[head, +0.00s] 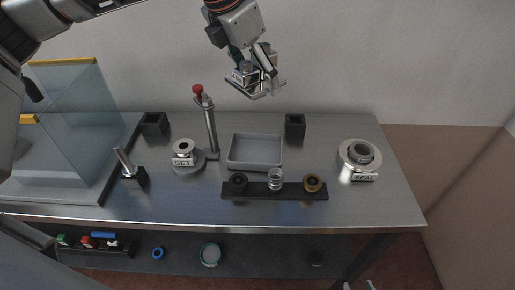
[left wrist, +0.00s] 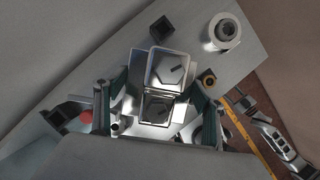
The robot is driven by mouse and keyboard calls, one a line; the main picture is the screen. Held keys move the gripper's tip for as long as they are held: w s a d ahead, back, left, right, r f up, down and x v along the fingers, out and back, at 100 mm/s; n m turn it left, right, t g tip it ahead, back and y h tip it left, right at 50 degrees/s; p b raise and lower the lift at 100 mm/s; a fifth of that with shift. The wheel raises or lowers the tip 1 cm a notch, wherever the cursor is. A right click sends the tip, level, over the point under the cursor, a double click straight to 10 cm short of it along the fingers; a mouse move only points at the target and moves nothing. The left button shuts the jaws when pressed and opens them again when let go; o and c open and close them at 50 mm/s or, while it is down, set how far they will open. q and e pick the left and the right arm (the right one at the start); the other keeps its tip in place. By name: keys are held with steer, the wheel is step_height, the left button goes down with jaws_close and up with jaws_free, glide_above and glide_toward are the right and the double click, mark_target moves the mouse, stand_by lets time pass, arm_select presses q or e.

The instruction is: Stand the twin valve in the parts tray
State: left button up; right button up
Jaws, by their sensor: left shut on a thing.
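My left gripper (head: 254,66) is high above the table, in front of the wall. It is shut on the twin valve (head: 243,76), a metallic piece with a flat plate below. In the left wrist view the valve (left wrist: 159,107) shows two squarish parts between the teal-padded fingers. The parts tray (head: 255,164) is a shallow grey tray on the table, below the valve and apart from it. In the left wrist view the valve hides most of that area.
A post with a red knob (head: 210,125) stands left of the tray. A dark strip (head: 290,195) with several rings lies in front. Black boxes (head: 295,126) stand behind. A SET fixture (head: 183,152) is left, a SEAL ring (head: 359,155) right. A glass screen (head: 75,110) closes the left.

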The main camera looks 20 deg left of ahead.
arm_select(q)
step_height(320, 180, down, 20)
steer(key=shift+r+p, duration=0.25)
steer(key=shift+p, duration=0.3)
steer(key=shift+f, duration=0.1)
steer(key=o, duration=2)
steer(key=shift+f, duration=0.15)
steer(key=shift+r, duration=0.25)
steer(key=v, duration=1.2)
steer(key=shift+b, duration=0.4)
steer(key=shift+d+f, duration=0.1)
